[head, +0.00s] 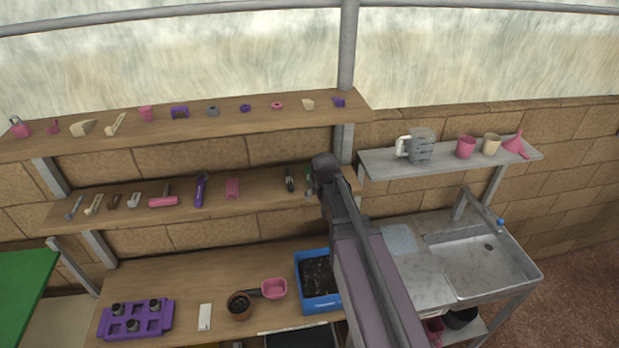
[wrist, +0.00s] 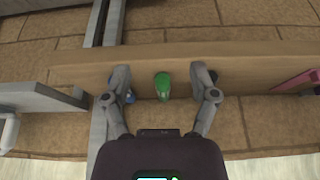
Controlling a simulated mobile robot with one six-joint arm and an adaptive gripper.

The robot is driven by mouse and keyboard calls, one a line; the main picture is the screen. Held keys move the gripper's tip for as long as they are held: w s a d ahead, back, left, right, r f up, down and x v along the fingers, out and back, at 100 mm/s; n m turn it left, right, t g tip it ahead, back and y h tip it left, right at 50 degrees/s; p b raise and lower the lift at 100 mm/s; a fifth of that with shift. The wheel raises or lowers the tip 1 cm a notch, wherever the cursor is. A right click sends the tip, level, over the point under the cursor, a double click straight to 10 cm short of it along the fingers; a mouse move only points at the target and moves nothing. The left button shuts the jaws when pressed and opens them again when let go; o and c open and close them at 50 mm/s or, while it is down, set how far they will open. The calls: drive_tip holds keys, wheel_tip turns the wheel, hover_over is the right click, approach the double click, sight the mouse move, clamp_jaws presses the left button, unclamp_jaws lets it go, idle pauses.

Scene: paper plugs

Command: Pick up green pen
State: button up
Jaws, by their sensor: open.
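The green pen (wrist: 162,87) shows in the wrist view at the shelf edge, between the two fingers of my gripper (wrist: 161,80). My gripper is open, with a visible gap on each side of the pen. In the head view my arm's end covers the right part of the middle shelf. Only a small green bit (head: 307,172) shows beside it, and I cannot tell for sure that it is the pen.
A blue item (wrist: 130,96) is close by the left finger in the wrist view. The upper shelf (head: 230,122) is above.

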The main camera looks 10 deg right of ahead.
drive_tip(key=shift+w, duration=4.2)
drive_tip(key=shift+w, duration=0.45)
drive_tip(key=w, duration=0.3)
drive_tip(key=shift+w+f, duration=0.1)
drive_tip(key=shift+f+b, duration=0.55)
drive_tip(key=shift+b, duration=0.05)
drive_tip(key=shift+b+x, duration=0.8)
drive_tip(key=c, duration=1)
